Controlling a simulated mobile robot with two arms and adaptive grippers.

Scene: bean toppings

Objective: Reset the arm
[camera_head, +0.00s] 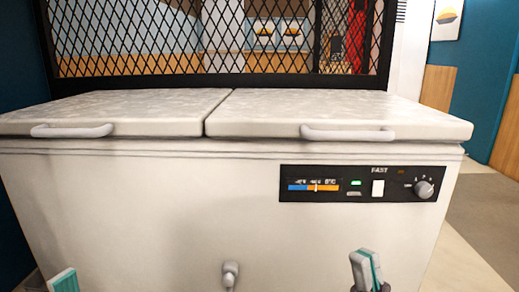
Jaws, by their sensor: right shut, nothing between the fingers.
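My right gripper (366,271) shows at the bottom right of the head view, in front of the freezer's front face. Its fingers, with green-teal pads, are together and hold nothing. A small teal and white piece (64,281) at the bottom left edge is the tip of my left gripper. Most of the left gripper is cut off by the frame, so its jaws cannot be judged. Neither gripper is seen touching the freezer.
A white chest freezer (130,210) fills the front, with both lids closed. Its lids carry a left handle (72,131) and a right handle (347,134). A control panel (363,184) sits on its front. A black lattice screen (215,40) stands behind. Open floor (480,215) lies to the right.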

